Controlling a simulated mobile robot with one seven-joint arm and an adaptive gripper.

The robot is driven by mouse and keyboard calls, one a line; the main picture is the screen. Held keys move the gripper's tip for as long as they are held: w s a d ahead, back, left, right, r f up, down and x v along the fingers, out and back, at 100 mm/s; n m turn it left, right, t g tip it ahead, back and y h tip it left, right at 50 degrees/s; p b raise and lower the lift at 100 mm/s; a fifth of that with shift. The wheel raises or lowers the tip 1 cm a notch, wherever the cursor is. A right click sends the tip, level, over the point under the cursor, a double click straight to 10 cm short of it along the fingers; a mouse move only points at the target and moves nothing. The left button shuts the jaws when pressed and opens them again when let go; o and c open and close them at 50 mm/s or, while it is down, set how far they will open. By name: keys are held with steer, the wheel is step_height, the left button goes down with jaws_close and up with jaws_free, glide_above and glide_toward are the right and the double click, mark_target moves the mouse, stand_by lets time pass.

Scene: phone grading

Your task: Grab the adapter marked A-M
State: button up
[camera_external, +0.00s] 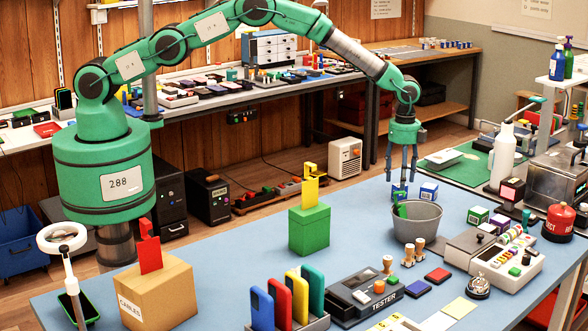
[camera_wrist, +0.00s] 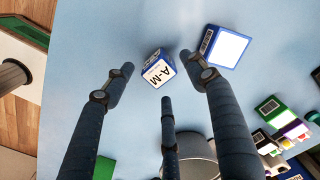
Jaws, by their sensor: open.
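The adapter marked A-M (camera_wrist: 159,71) is a small blue and white block on the blue table, its A-M label readable in the wrist view. In the external view the adapter (camera_external: 399,191) is directly under my gripper (camera_external: 401,174), just behind the grey bucket. My gripper is open and points down. In the wrist view its three dark fingers (camera_wrist: 160,78) are spread around the adapter, with none clearly touching it. A second blue and white block (camera_wrist: 226,46) lies to the right, close to the right finger; its facing side is blank white.
The grey bucket (camera_external: 417,218) stands close in front of the adapter. The second block (camera_external: 429,191) is just right of it. Green and purple boxes (camera_external: 478,215) stand farther right. A green box (camera_external: 310,230) stands left of the bucket. The table behind the adapter is clear.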

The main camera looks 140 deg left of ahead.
steer(key=shift+f, duration=1.85)
steer(key=c, duration=1.2)
